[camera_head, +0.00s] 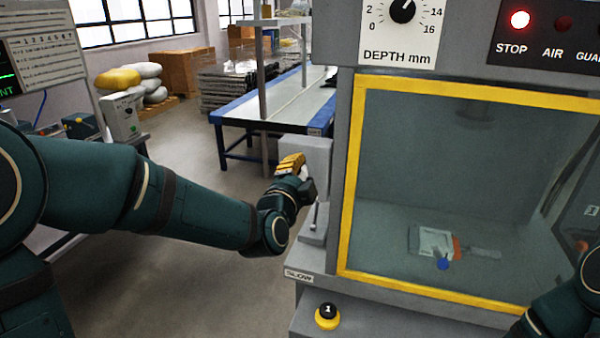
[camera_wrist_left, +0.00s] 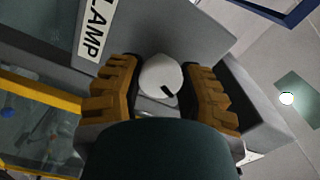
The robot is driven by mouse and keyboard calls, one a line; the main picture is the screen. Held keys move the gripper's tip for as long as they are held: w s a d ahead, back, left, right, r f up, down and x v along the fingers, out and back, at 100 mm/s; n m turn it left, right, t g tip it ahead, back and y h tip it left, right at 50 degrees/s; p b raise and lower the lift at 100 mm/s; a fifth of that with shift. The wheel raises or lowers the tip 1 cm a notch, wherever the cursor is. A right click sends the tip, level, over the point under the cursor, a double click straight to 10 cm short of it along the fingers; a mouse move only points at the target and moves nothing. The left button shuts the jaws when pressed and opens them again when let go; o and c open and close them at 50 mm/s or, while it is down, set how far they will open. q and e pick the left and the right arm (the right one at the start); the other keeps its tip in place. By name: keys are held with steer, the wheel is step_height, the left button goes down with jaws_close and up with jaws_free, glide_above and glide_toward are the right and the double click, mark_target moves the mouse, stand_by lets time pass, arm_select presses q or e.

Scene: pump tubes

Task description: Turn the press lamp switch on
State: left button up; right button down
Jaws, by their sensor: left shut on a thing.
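The press lamp switch is a round white knob (camera_wrist_left: 160,75) with a short black mark, on a grey box beside a LAMP label (camera_wrist_left: 97,30) in the left wrist view. My left gripper (camera_wrist_left: 160,88) has its two yellow ridged fingers on either side of the knob, shut on it. In the head view my left gripper (camera_head: 291,164) is at the grey box (camera_head: 318,158) on the press's left side. There the knob is hidden behind the gripper. My right arm shows only at the lower right edge, and its gripper is out of view.
The press has a yellow-framed window (camera_head: 349,190) with a small plate and orange and blue parts behind it. A DEPTH dial (camera_head: 402,10) and a lit STOP lamp (camera_head: 520,19) are above. A black button on a yellow base (camera_head: 327,316) is below. Open floor lies left.

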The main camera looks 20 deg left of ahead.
arm_select(q)
steer(key=shift+m+p, duration=0.35)
steer(key=shift+m, duration=1.65)
steer(key=o, duration=1.2)
steer(key=s, duration=0.7)
steer(key=shift+s+a, duration=0.1)
steer(key=shift+s, duration=0.15)
steer(key=shift+f, duration=0.1)
